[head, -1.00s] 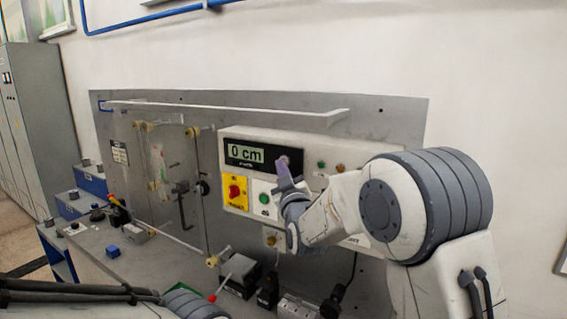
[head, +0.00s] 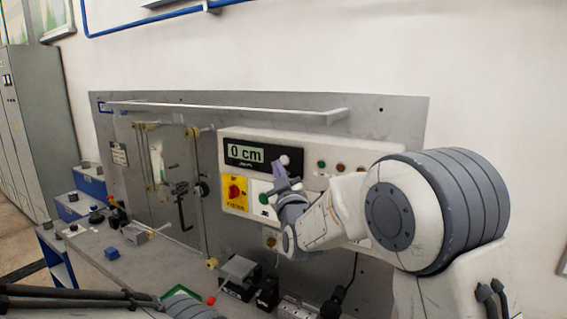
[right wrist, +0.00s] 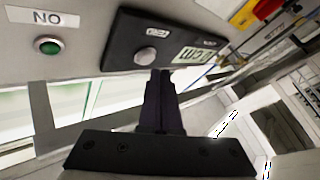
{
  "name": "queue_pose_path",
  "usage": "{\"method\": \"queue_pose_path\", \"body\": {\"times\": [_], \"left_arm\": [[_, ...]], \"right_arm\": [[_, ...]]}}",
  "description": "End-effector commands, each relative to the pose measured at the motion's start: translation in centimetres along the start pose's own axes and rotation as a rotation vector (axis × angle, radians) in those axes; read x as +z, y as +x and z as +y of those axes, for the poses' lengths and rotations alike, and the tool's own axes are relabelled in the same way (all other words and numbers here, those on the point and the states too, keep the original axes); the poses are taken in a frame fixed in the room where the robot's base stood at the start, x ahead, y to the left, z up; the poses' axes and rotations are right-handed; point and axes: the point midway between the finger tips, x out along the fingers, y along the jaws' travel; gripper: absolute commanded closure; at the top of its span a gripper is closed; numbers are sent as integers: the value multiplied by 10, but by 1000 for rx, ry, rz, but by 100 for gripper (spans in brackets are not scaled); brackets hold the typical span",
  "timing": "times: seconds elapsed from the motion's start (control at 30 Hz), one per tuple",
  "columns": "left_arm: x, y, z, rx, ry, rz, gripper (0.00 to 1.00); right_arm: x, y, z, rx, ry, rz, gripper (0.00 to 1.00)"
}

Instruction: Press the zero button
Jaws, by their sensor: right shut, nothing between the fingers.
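The zero button is the pale round button (head: 284,160) at the right end of the black display panel (head: 265,146). The display reads "0 cm". In the right wrist view the button (right wrist: 145,56) stands out from the black panel, just beyond and left of the fingertips. My right gripper (head: 277,169) is shut and empty, its fingertips in front of the panel, just below and left of the button in the head view. The fingers also show in the right wrist view (right wrist: 160,76). I cannot tell any contact. My left gripper is not in view.
A green button (head: 264,199) and a red knob on a yellow plate (head: 235,191) sit below the display. A grey rail (head: 225,110) runs above the panel.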

Motion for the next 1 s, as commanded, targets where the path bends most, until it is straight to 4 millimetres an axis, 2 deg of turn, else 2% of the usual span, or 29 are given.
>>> {"method": "queue_pose_path", "body": {"times": [0.6, 1.0], "left_arm": [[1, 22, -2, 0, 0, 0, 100], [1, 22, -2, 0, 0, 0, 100]], "right_arm": [[-24, -34, -25, -1, 0, 2, 100], [-25, -35, -25, 0, 0, 0, 100]]}}
